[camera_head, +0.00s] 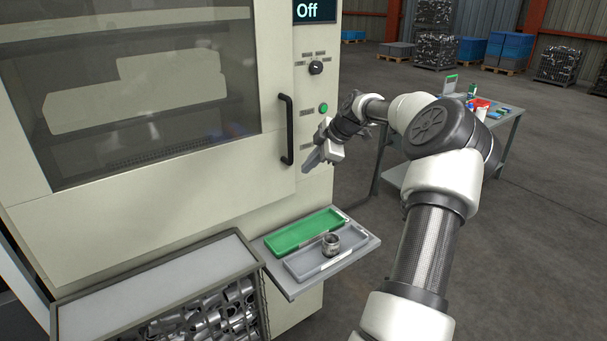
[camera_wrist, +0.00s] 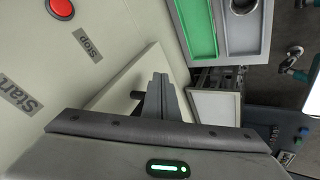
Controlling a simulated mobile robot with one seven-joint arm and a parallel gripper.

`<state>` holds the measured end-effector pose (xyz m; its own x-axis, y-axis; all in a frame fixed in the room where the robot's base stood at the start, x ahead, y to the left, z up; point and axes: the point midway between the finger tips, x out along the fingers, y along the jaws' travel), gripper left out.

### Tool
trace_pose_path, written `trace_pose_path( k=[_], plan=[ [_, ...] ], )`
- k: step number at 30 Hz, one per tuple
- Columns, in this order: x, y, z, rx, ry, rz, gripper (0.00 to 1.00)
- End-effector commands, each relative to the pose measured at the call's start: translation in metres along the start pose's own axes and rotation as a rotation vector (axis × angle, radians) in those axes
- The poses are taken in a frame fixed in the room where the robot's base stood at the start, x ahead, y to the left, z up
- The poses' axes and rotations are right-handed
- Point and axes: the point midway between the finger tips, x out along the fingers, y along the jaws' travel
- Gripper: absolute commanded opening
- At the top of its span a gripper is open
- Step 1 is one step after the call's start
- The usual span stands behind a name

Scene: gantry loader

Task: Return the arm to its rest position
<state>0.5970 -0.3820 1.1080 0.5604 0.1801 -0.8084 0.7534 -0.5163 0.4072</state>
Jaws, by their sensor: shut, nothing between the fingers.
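My arm reaches from the lower right of the head view, bent at its joints, toward the front of the large beige machine (camera_head: 130,180). My gripper (camera_head: 309,164) is in front of the machine's right panel, just right of the black door handle (camera_head: 286,130) and below the green button (camera_head: 323,107). In the wrist view the fingers (camera_wrist: 160,82) are together with nothing between them. Whether the fingertips touch the panel cannot be told.
A shelf holds a green tray (camera_head: 300,232) and a grey tray (camera_head: 305,264) with a metal part (camera_head: 331,243). A bin of metal parts (camera_head: 175,325) stands at lower left. A workbench (camera_head: 505,128) stands behind my arm. A red Stop button (camera_wrist: 61,8) shows in the wrist view.

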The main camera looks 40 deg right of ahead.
Motion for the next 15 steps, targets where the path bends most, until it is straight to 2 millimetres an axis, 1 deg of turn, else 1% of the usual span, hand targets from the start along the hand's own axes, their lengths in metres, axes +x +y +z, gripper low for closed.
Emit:
trace_pose_path(
  k=[1,3,7,10,15],
  plan=[
    [-0.011,0.002,0.002,-0.001,-0.001,0.002,0.0],
    [-0.025,0.004,0.004,-0.001,-0.001,0.001,0.0],
    [-0.044,0.007,0.006,0.0,0.0,-0.001,0.0],
    [-0.053,0.008,0.007,-0.002,0.0,-0.002,0.0],
    [-0.057,0.008,0.008,-0.002,0.001,-0.004,0.0]
  ],
)
